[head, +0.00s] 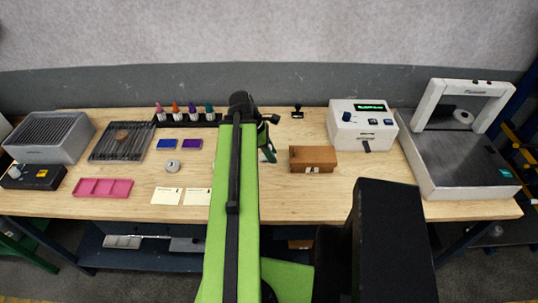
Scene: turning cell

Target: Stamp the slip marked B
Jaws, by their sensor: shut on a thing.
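Two cream paper slips lie side by side near the front edge of the table, a left slip (166,196) and a right slip (197,197). Their marks are too small to read, so I cannot tell which is B. A black stamp (297,112) stands upright at the back, right of my arm. A blue ink pad (166,144) and a purple ink pad (192,144) lie behind the slips. My gripper (266,140) is partly hidden by my green arm, above the middle of the table. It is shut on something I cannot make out.
A pink tray (103,188) and a round grey piece (172,166) lie near the slips. Several coloured bottles stand in a black rack (186,120). A brown box (312,159) and a white machine (361,126) stand right of my arm. Table right of the slips is partly hidden.

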